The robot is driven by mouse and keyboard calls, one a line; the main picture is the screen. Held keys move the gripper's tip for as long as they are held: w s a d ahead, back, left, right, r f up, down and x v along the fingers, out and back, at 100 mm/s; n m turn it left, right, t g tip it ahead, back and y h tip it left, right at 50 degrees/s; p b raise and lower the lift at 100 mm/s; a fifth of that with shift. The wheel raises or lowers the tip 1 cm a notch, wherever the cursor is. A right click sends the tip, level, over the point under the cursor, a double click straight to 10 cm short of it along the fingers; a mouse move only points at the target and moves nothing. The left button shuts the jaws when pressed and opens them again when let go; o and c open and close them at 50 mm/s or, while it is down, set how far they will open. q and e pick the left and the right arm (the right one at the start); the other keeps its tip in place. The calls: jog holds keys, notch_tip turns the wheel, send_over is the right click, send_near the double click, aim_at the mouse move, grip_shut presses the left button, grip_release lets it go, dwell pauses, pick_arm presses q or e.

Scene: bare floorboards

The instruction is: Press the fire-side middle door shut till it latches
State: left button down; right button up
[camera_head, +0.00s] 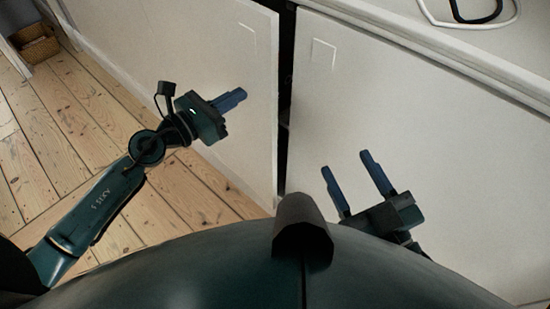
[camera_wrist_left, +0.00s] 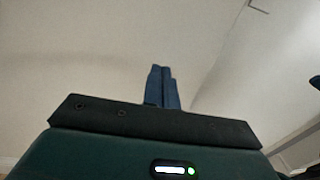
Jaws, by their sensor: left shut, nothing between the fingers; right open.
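A white door (camera_head: 190,55) with a faint square pull mark fills the upper left of the head view. A dark gap (camera_head: 285,120) separates its right edge from the white panel (camera_head: 420,120) on the right, and the door looks ajar. Which of them is the fire-side middle door I cannot tell for certain. My left gripper (camera_head: 240,98) is shut and empty in front of the left door; its fingers (camera_wrist_left: 161,84) point at a pale surface in the left wrist view. Whether they touch it is unclear. My right gripper (camera_head: 348,162) is open and empty before the right panel.
A white top (camera_head: 440,45) runs above the right panel, with a white cable (camera_head: 465,25) and a dark looped thing on it. Bare floorboards (camera_head: 85,120) lie open at the left. A brown wicker basket (camera_head: 38,48) stands far left.

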pick_arm(q)
jog(key=shift+p+x, duration=0.35)
jog(key=shift+x, duration=0.95)
jog(key=shift+x, duration=1.75)
jog(key=shift+s, duration=0.15)
jog(key=shift+s+a+f, duration=0.1)
jog(key=shift+s+a, duration=0.15)
jog(key=shift+s, duration=0.05)
jog(key=b, duration=0.3)
send_near(250, 90)
jog(key=shift+s+a, duration=0.3)
jog(key=shift+a, duration=0.25)
